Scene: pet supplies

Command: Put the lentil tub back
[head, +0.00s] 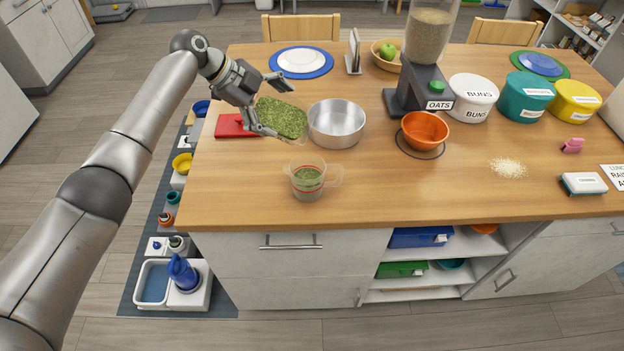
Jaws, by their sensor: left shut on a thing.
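My left gripper (278,109) is shut on the clear lentil tub (290,120), which is full of green lentils and has no lid on. One finger is at its far side and one at its near side. The tub is tilted, between a red lid (236,126) and a metal bowl (337,122); whether its underside touches the table is hidden. A clear measuring cup (307,181) with green lentils in it stands near the table's front edge. My right gripper is not in view.
The wooden table (400,190) is bare at front centre. An orange bowl (425,131), an oats dispenser (430,85) and labelled tubs (472,97) stand to the right. Spilled grains (508,168) lie at front right. A blue plate (301,62) is at the back left.

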